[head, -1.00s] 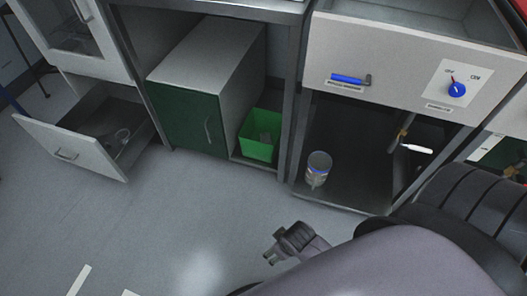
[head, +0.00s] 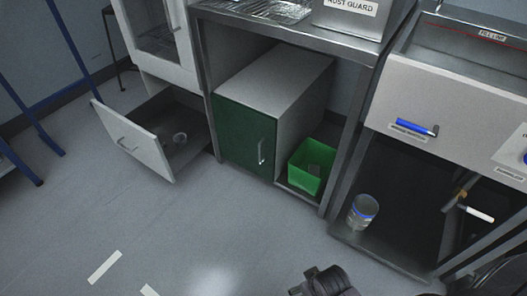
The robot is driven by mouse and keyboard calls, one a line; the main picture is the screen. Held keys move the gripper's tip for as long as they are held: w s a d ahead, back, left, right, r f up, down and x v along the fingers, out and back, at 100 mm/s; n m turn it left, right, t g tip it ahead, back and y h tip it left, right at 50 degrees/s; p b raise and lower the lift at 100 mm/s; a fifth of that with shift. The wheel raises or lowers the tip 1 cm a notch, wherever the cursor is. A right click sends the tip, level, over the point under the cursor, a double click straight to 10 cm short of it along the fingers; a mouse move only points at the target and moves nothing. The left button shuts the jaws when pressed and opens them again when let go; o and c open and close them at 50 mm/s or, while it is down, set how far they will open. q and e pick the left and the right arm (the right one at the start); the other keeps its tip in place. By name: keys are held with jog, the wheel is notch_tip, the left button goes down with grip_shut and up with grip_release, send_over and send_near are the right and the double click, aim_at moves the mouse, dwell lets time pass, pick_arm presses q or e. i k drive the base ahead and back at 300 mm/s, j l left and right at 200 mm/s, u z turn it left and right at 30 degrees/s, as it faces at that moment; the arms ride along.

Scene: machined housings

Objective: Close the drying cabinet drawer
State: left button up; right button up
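The drying cabinet (head: 160,35) is a white unit with a glass door at the upper left of the head view. Its bottom drawer (head: 133,142) is pulled well out, with its white front and bar handle (head: 127,144) facing the lower left. A small clear round item (head: 180,138) lies inside the drawer. My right gripper (head: 308,287) is dark and partly cut off at the bottom edge, well to the right of the drawer and apart from it. Its finger opening is not clear. My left gripper is not in view.
A bench (head: 345,130) holds a green-doored cabinet (head: 246,137) and a green bin (head: 311,168) below. A blue-lidded jar (head: 362,211) stands under the panel with a blue handle (head: 415,128). Blue legs (head: 36,130) stand far left. Floor before the drawer is clear.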

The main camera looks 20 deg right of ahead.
aim_at(141, 133)
jog(key=i+j, duration=0.2)
jog(key=i, duration=0.3)
jog(key=i+j+u, duration=0.1)
jog(key=i, duration=0.45)
jog(key=k+j, duration=0.05)
jog(key=j, duration=0.05)
